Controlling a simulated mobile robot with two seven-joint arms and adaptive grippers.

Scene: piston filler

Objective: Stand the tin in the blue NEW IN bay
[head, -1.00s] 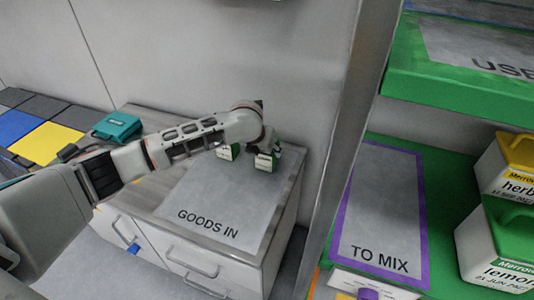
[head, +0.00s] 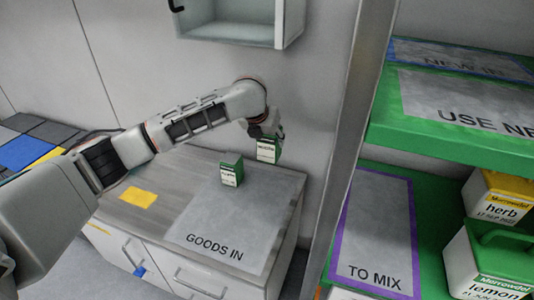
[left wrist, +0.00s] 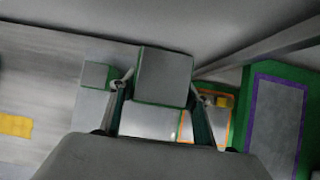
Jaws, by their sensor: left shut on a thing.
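My left gripper (head: 265,133) is shut on a small green-and-white tin (head: 268,151) and holds it upright above the GOODS IN mat. In the left wrist view the held tin (left wrist: 163,76) shows its grey top between the two fingers. A second, similar tin (head: 231,172) stands on the grey GOODS IN mat (head: 222,215), left of the held one; it also shows in the left wrist view (left wrist: 95,75). The blue-edged NEW IN bay (head: 465,63) is at the upper right, at the back of the top shelf, partly cut off. My right gripper is not in view.
A grey upright post (head: 350,140) stands between the counter and the green shelves. The purple-edged TO MIX bay (head: 378,230) is bare. Herb (head: 497,205) and lemon (head: 490,262) jugs stand right of it. An open wall box (head: 240,25) hangs above my arm.

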